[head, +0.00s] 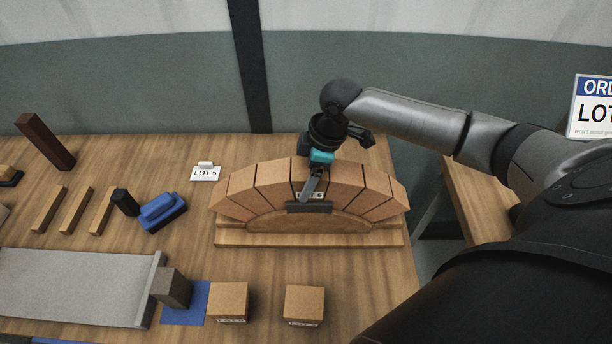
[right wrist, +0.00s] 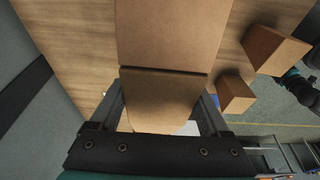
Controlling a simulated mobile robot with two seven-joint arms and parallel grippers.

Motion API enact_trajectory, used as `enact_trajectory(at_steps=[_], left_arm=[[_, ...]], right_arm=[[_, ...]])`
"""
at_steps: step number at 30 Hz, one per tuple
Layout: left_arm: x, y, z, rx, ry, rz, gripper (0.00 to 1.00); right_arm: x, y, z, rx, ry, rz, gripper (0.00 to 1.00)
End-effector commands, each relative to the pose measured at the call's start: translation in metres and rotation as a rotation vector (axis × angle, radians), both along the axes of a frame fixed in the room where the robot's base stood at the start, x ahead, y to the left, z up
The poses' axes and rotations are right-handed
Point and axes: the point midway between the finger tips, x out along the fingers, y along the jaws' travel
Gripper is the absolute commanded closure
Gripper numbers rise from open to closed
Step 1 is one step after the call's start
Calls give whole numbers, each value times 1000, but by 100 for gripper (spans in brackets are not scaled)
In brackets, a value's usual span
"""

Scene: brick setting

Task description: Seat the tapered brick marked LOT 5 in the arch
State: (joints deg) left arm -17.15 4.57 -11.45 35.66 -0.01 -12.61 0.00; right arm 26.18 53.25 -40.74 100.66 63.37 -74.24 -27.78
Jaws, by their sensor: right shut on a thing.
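The brick arch (head: 272,184) stands on a wooden base, its tapered bricks fanned over a curved wooden form (head: 265,224). My right gripper (head: 309,200) is at the crown, shut on the tapered LOT 5 brick (head: 301,194). The gripper partly hides its label. The brick is among the crown bricks; whether it is fully down I cannot tell. In the right wrist view the held brick (right wrist: 165,98) sits between both fingers, close to another brick face (right wrist: 172,35). A dark and teal shape at that view's right edge looks like my left gripper (right wrist: 298,84); its jaws are unclear.
Two loose bricks (head: 228,301) (head: 303,305) lie in front.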

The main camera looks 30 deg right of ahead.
Motion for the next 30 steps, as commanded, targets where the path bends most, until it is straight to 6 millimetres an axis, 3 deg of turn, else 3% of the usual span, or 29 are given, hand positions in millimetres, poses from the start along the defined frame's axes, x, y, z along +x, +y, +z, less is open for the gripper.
enact_trajectory(at_steps=[1, 2, 7, 17, 30], left_arm=[[0, 0, 0, 0, 0, 0, 3], [0, 0, 0, 0, 0, 0, 3], [0, 0, 0, 0, 0, 0, 3], [-1, 0, 0, 0, 1, 0, 3], [-1, 0, 11, 1, 3, 0, 3]], right_arm=[[0, 0, -1, 1, -1, 0, 97], [0, 0, -2, 0, 1, 0, 19], [0, 0, -2, 0, 1, 0, 0], [0, -1, 3, 0, -1, 0, 0], [-11, -20, 86, -1, -2, -2, 0]])
